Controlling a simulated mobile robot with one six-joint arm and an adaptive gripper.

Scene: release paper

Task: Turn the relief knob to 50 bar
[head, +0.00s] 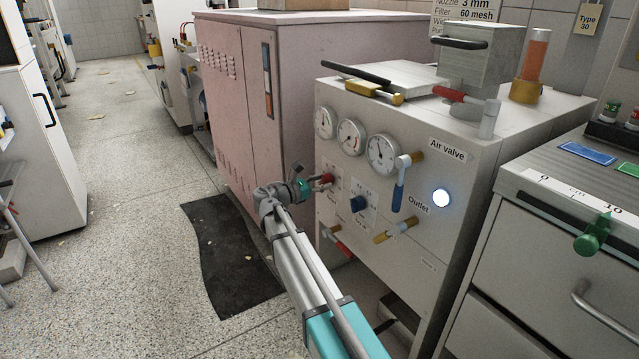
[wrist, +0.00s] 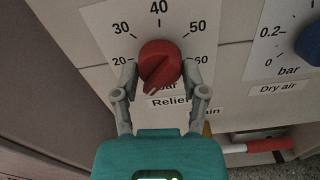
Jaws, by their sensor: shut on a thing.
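The red relief knob (wrist: 161,62) sits on a white scale plate in the wrist view, with 20, 30, 40, 50 and 60 around it. A ridge on its face slants from upper right to lower left; I cannot tell which number its mark points at. My gripper (wrist: 160,76) is shut on the knob, one finger on each side. In the head view my gripper (head: 307,186) reaches the knob (head: 327,178) on the cabinet front from the left. The fingers hide parts of the plate and its "Relief" label.
A blue dry air knob (head: 357,203) is just right of the relief knob. A blue-handled air valve (head: 399,190) and round gauges (head: 382,155) are on the same panel. A red-handled valve (wrist: 258,146) is below. A pink cabinet (head: 235,90) stands close on the left.

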